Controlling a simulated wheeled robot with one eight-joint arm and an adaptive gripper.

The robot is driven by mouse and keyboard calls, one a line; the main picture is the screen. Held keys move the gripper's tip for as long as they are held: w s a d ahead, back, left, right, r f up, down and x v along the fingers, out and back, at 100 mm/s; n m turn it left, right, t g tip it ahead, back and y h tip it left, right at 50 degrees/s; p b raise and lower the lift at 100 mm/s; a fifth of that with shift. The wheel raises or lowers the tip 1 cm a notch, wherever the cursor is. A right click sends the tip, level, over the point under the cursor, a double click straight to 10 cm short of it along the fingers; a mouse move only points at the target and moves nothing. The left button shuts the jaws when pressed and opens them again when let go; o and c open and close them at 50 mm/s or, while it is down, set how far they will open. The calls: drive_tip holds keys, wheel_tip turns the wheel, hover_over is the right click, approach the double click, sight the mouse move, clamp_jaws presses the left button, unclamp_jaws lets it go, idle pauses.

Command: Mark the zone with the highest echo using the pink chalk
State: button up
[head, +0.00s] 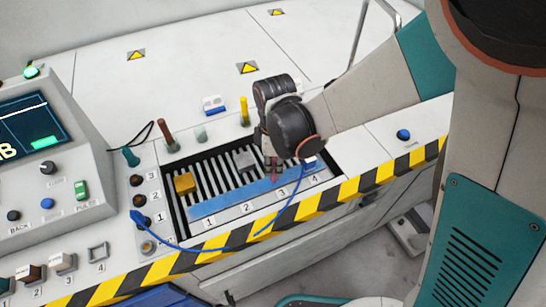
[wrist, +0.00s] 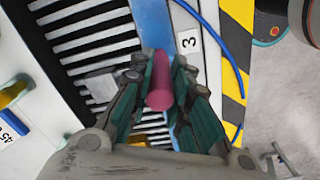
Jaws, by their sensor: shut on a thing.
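My gripper (head: 273,170) is shut on the pink chalk (wrist: 160,82), which sits between its fingers in the wrist view. The chalk is hard to make out in the head view. The gripper hangs over the slatted bed near the blue strip (head: 230,201), whose zones are labelled 1 to 4. It is around zones 3 and 4 in the head view. In the wrist view the chalk's far end is beside the blue strip near the label 3 (wrist: 188,42). I cannot tell whether it touches. The screen (head: 32,125) is partly cut off; its echo reading is not visible.
A blue-and-white block (head: 310,164) with a blue cable (head: 290,212) is beside zone 4. A yellow block (head: 184,183) and grey block (head: 244,160) lie on the slats. Upright sticks, including a yellow one (head: 244,110), stand behind. A striped edge (head: 240,236) runs in front.

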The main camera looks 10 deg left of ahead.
drive_tip(key=shift+w+d, duration=0.1)
drive_tip(key=shift+d, duration=0.05)
drive_tip(key=shift+w+d, duration=0.2)
drive_tip(key=shift+d, duration=0.1)
drive_tip(key=shift+d, duration=0.15)
drive_tip(key=shift+w+d, duration=0.25)
drive_tip(key=shift+d, duration=0.05)
drive_tip(key=shift+d, duration=0.1)
drive_tip(key=shift+w+d, duration=0.25)
drive_tip(key=shift+d, duration=0.05)
drive_tip(key=shift+a, duration=0.1)
drive_tip(key=shift+s+a+b, duration=0.3)
drive_tip(key=shift+b, duration=0.05)
